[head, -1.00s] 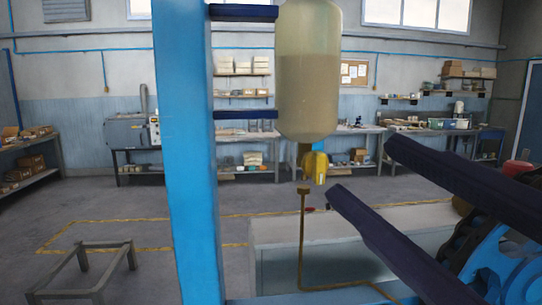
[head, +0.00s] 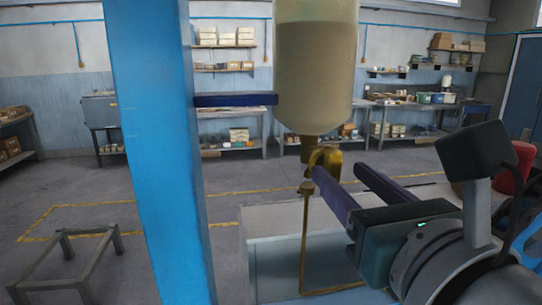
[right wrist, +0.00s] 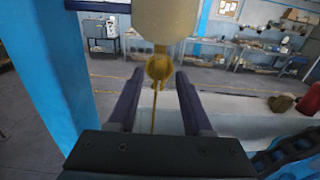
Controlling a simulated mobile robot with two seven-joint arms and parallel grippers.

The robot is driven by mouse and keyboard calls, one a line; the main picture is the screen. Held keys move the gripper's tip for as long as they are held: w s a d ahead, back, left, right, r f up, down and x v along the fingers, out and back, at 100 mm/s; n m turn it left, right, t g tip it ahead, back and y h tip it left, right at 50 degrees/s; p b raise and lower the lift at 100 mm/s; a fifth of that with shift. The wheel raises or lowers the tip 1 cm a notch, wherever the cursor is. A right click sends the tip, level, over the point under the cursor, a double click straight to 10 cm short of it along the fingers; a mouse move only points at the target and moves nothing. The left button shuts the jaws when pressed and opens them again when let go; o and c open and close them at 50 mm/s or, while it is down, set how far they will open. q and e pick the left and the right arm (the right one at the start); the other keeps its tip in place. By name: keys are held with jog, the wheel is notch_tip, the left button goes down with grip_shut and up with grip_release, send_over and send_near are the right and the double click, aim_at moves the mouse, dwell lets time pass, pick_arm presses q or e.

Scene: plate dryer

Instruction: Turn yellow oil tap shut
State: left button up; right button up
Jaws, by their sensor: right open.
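The yellow oil tap (head: 325,158) hangs under a cloudy oil bottle (head: 315,75), above a thin brass pipe (head: 305,245). My right gripper (head: 337,171) is open, with its two dark fingers pointing at the tap. In the head view the near fingertip is just below the tap and partly overlaps it. In the right wrist view the rounded yellow tap (right wrist: 159,67) sits between the tips of the open gripper (right wrist: 159,76), with a gap on each side. I cannot tell whether a finger touches it. My left gripper is not in view.
A blue post (head: 155,150) stands left of the bottle, with a dark bracket arm (head: 235,99) reaching toward the bottle. A pale box-shaped trough (head: 270,225) lies below the tap. A low metal frame (head: 80,235) stands on the floor at left. Benches are far behind.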

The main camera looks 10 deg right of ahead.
jog(key=shift+w, duration=0.8)
grip_shut()
